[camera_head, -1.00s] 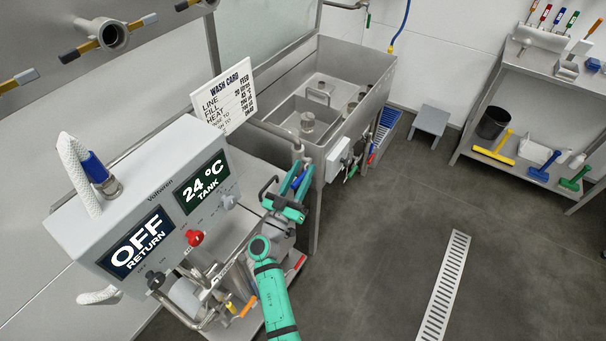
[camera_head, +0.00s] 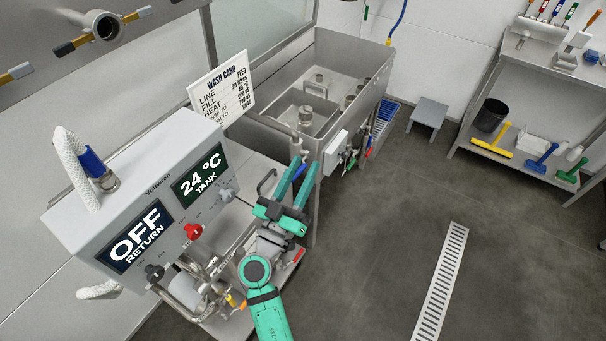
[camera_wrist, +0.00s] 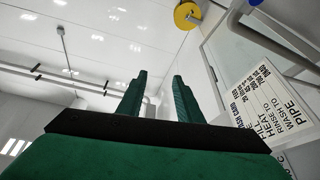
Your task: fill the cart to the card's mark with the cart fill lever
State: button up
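The cart carries a grey control box (camera_head: 165,195) with displays reading "OFF RETURN" and "24 °C TANK". Its front has a red knob (camera_head: 194,231), a black knob (camera_head: 153,272) and a grey knob (camera_head: 226,194). The white wash card (camera_head: 222,88) stands behind it and also shows in the wrist view (camera_wrist: 270,100); its small lines are hard to read. My gripper (camera_head: 304,163) is right of the box, fingers up towards the sink's near corner. In the wrist view its fingers (camera_wrist: 158,80) are apart with nothing between them. I cannot tell which handle is the cart fill lever.
A steel sink (camera_head: 335,50) stands behind my gripper, with small valves and a pale box (camera_head: 335,148) on its side. Pipes and a yellow-orange handle (camera_head: 236,301) sit below the control box. A grey stool (camera_head: 428,118) stands beyond. The floor right is open around a drain grate (camera_head: 440,285).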

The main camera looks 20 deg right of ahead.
jog(key=shift+s+a+r, duration=0.15)
jog(key=shift+s+r, duration=0.1)
jog(key=shift+s, duration=0.3)
jog(key=shift+s+a+r, duration=0.15)
jog(key=shift+s+r, duration=0.05)
jog(key=shift+s, duration=0.3)
jog(key=shift+r, duration=0.1)
jog(key=c, duration=0.7)
jog(key=shift+w+d+r+m+g, duration=0.1)
jog(key=shift+d+m+g, duration=0.05)
jog(key=shift+m+g, duration=0.25)
jog(key=shift+d+r+m+g, duration=0.1)
jog(key=shift+m+g, duration=0.2)
jog(key=shift+m, duration=0.2)
grip_shut()
jog(key=m+g+y, duration=0.4)
jog(key=g+y, duration=0.1)
jog(key=y, duration=0.1)
send_over(295, 179)
notch_tip(295, 179, down, 8)
notch_tip(295, 179, down, 3)
jog(key=shift+r, duration=0.1)
jog(key=shift+a+f, duration=0.15)
jog(key=shift+f, duration=0.35)
